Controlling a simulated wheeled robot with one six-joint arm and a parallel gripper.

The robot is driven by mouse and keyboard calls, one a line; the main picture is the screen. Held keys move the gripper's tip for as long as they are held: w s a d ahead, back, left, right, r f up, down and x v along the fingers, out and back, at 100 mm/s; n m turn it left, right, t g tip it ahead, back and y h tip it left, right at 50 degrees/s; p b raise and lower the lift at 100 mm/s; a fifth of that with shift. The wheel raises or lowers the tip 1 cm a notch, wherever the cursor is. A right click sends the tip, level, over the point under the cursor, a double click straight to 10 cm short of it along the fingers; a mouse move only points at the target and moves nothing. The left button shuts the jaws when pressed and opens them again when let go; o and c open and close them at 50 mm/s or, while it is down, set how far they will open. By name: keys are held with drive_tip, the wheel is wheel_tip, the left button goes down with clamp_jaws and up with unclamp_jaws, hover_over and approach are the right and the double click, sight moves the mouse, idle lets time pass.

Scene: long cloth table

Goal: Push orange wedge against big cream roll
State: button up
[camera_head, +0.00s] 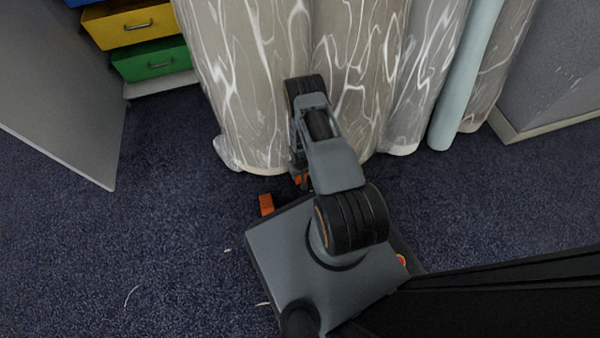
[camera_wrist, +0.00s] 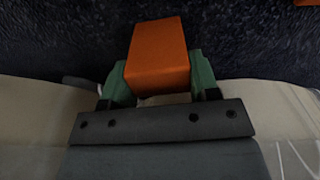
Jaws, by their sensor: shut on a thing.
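My gripper (camera_wrist: 160,80) is shut on an orange wedge (camera_wrist: 158,52), with a green finger on each side of it. In the head view, an orange bit of the held wedge (camera_head: 300,179) shows low beside my arm; the arm hides most of the gripper. Tall cream-grey, white-veined cloth folds or rolls (camera_head: 245,75) stand just behind my arm. I cannot tell which one is the big cream roll. Pale cream surfaces (camera_wrist: 40,105) lie on both sides of my gripper in the wrist view; contact with the wedge cannot be told.
Another orange block (camera_head: 266,204) lies on the dark blue carpet by my base. A pale blue roll (camera_head: 466,75) stands at right. Drawers, yellow (camera_head: 130,27) and green (camera_head: 152,64), are at upper left, beside a grey panel (camera_head: 55,90). Carpet at left is mostly clear.

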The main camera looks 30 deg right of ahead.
drive_tip(key=shift+w+a, duration=0.1)
drive_tip(key=shift+w, duration=0.05)
drive_tip(key=shift+o, duration=0.3)
drive_tip(key=shift+w+a, duration=0.25)
drive_tip(key=shift+w, duration=0.05)
drive_tip(key=shift+o, duration=1.3)
drive_tip(key=shift+w+a, duration=0.25)
drive_tip(key=shift+w, duration=0.05)
drive_tip(key=o, duration=1.1)
drive_tip(key=shift+r, duration=0.1)
drive_tip(key=shift+o, duration=0.2)
drive_tip(key=shift+d, duration=0.15)
wheel_tip(320, 180, up, 14)
drive_tip(key=p, duration=0.6)
drive_tip(key=shift+s+d+f, duration=0.15)
drive_tip(key=shift+s+f, duration=0.05)
drive_tip(key=shift+s, duration=0.25)
